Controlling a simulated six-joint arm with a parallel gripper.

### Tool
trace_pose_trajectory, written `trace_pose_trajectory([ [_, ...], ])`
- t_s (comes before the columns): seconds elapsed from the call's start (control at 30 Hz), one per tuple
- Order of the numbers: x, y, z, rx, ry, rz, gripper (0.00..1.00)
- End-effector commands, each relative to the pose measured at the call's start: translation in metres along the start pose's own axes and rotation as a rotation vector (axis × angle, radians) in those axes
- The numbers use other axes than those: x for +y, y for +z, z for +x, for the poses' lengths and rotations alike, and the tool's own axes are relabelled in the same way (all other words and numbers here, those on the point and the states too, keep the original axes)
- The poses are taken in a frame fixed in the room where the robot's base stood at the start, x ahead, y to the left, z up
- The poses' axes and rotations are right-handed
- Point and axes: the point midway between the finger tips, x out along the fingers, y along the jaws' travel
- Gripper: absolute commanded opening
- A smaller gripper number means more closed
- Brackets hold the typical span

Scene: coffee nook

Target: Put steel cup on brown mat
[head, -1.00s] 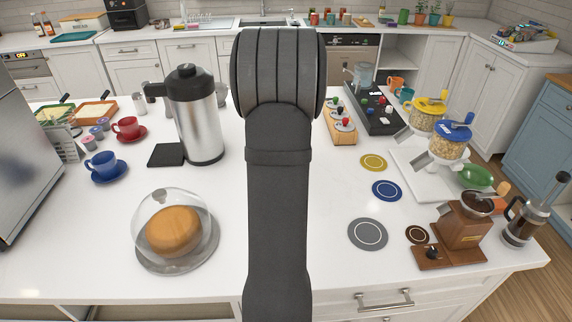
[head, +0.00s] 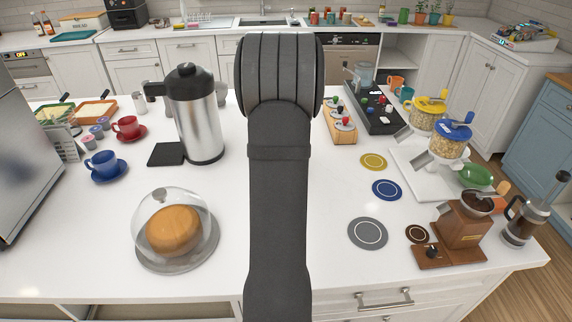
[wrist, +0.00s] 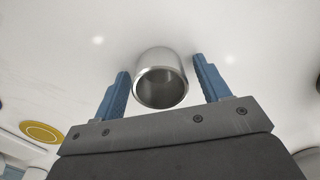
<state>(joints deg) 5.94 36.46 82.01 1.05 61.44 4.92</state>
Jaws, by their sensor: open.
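The steel cup (wrist: 161,78) shows in the wrist view, its open mouth facing the camera. It lies between the two blue fingers of my gripper (wrist: 161,66), which is open with a visible gap on each side of the cup. In the head view the cup and my gripper are hidden behind my arm. The brown mat (head: 416,234) is a small dark round mat with a pale ring, on the right of the white counter beside the wooden coffee grinder.
A grey mat (head: 368,233), a blue mat (head: 387,190) and a yellow mat (head: 373,162) lie near the brown one. The coffee grinder (head: 462,232) stands close to its right. A domed cake (head: 174,230) and a steel jug (head: 197,120) stand on the left.

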Motion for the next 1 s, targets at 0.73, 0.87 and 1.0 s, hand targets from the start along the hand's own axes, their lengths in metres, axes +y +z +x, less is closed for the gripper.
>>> trace_pose_trajectory([
  [0.73,0.0,0.0,-0.111,0.002,0.0,0.0,0.69],
  [0.87,0.0,0.0,-0.121,0.001,0.0,0.0,0.73],
  [1.0,0.0,0.0,-0.124,0.0,0.0,0.0,0.73],
])
